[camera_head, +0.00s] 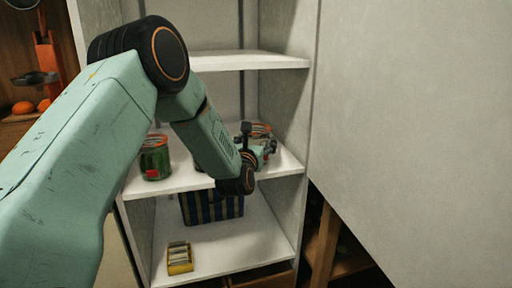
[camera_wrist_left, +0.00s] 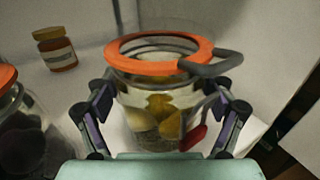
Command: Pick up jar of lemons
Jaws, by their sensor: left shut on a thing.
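The jar of lemons (camera_wrist_left: 155,105) is a clear glass jar with an orange rim ring, a wire clasp and a red tab. Yellow and pale pieces show inside it. In the head view the jar (camera_head: 262,131) stands at the right of the middle shelf, partly hidden by my gripper. My left gripper (camera_head: 258,150) reaches in over that shelf. In the wrist view the left gripper (camera_wrist_left: 162,112) has a finger on each side of the jar and is shut on it. The jar looks upright. My right gripper is not in view.
A green jar (camera_head: 155,158) stands left on the middle shelf (camera_head: 172,184). The wrist view shows a dark jar (camera_wrist_left: 22,130) close at left and a small labelled jar (camera_wrist_left: 56,48) behind. A striped box (camera_head: 212,207) and yellow tin (camera_head: 180,258) sit below. The cabinet's side wall is close at right.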

